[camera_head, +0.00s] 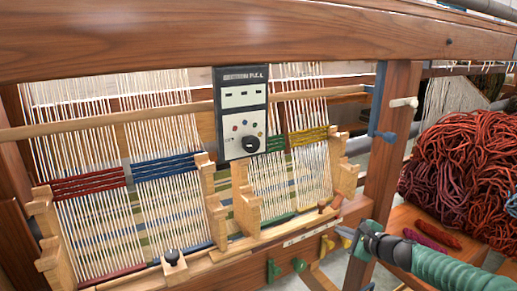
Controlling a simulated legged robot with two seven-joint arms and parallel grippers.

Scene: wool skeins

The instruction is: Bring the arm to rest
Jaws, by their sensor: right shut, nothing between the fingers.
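My right arm, with a green ribbed sleeve, comes in from the lower right corner. It ends in my right gripper (350,238), dark with a bluish tip, which is shut with nothing held. The gripper is in front of the lower part of the loom's right post and apart from the wool. The wooden loom (395,130) fills most of the view, with pale warp threads and red, blue, green and yellow bands. My left gripper is not in view.
A heap of red and purple wool (465,165) lies at the right on a wooden surface (405,217), with small loose skeins (432,238) beside it. A black control box (241,112) hangs on the loom.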

